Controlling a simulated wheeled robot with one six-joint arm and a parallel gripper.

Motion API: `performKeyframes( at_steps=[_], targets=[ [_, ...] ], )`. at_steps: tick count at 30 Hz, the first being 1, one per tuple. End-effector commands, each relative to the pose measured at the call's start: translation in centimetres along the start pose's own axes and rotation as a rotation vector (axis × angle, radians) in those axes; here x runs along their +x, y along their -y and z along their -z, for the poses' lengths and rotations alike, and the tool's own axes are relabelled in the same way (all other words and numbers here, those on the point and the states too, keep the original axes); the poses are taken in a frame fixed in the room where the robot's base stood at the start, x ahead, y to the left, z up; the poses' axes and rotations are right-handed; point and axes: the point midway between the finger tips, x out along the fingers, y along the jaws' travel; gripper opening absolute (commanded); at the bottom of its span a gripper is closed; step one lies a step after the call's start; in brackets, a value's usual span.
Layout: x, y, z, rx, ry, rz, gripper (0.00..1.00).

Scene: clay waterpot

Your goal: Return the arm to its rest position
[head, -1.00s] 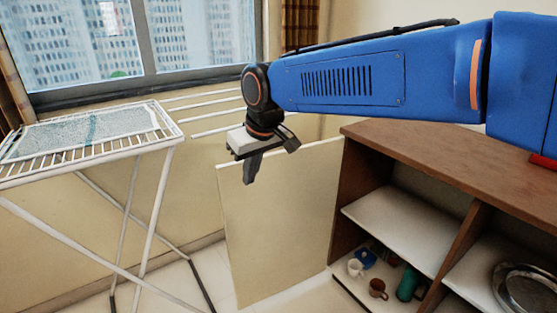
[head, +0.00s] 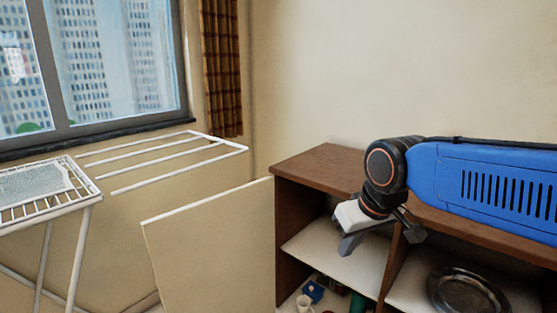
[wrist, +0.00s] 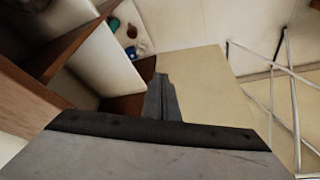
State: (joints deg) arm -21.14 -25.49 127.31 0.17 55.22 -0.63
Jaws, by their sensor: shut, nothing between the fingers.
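My blue arm reaches in from the right in the head view. My gripper (head: 348,245) hangs from its dark wrist, in front of the wooden cabinet's (head: 326,168) open front as seen from the head. In the wrist view the fingers (wrist: 162,98) are together with nothing between them. The gripper appears apart from the cabinet and its shelves.
The cabinet's pale open door (head: 215,245) stands out to the left. A drying rack (head: 85,205) with a cloth (head: 30,187) is at far left. A metal plate (head: 465,290), a white cup (head: 304,303) and a blue item (head: 313,290) are on the shelves. The window wall is behind.

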Motion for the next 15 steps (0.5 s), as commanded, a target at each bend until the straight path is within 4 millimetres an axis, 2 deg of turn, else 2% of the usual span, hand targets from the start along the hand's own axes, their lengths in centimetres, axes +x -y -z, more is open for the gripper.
performKeyframes(
  at_steps=[1,6,12,15],
  targets=[
    [-0.2,-1.4,-1.9,0.037,-0.004,-0.016,0.0],
    [-0.2,-4.7,-8.0,0.146,-0.007,-0.063,0.0],
    [0.3,-7.0,-14.8,0.264,-0.012,-0.114,0.0],
    [0.7,-7.5,-17.2,0.307,-0.012,-0.132,0.0]
  ],
)
